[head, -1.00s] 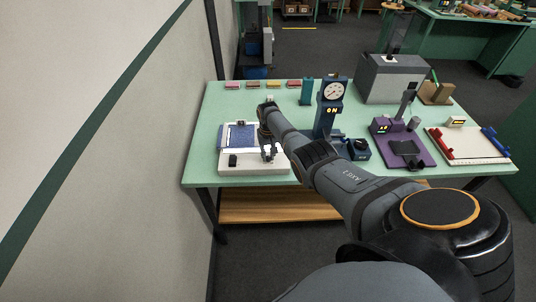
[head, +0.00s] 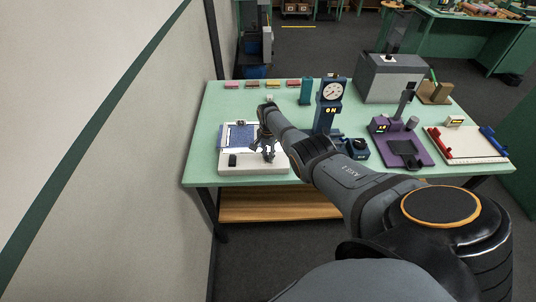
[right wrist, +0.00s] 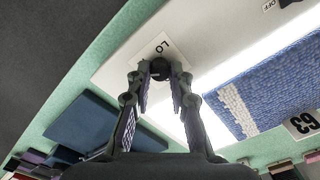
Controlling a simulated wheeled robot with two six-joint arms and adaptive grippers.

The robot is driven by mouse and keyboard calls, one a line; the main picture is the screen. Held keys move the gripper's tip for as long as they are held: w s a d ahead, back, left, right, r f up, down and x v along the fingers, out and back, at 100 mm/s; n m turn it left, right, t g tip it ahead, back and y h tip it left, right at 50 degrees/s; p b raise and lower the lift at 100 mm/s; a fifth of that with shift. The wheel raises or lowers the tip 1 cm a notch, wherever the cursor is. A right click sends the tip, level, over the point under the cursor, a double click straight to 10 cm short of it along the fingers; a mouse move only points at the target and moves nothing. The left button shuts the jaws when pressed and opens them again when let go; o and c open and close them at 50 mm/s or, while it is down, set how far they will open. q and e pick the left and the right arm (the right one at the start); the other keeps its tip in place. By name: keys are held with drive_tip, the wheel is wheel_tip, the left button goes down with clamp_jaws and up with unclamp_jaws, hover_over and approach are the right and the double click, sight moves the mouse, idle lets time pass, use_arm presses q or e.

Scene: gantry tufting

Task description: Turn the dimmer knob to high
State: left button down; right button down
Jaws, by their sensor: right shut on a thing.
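The dimmer knob (right wrist: 160,68) is a small dark round knob on the white light box. The printed label LO (right wrist: 162,48) is beside it. My right gripper (right wrist: 163,76) is shut on the knob, with a finger on each side; the knob's pointer is too dark to read. In the head view my right gripper (head: 267,153) is at the front right part of the light box (head: 246,168), and the knob is hidden there. The lit panel (right wrist: 245,47) glows white. My left gripper is in neither view.
A black switch (head: 232,160) is at the box's front left. A blue dial stand (head: 331,105) and purple device (head: 402,147) stand to the right on the green table (head: 204,150).

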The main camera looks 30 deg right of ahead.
drive_tip(key=shift+m, duration=1)
drive_tip(key=c, duration=1.2)
unclamp_jaws()
wheel_tip(320, 180, up, 12)
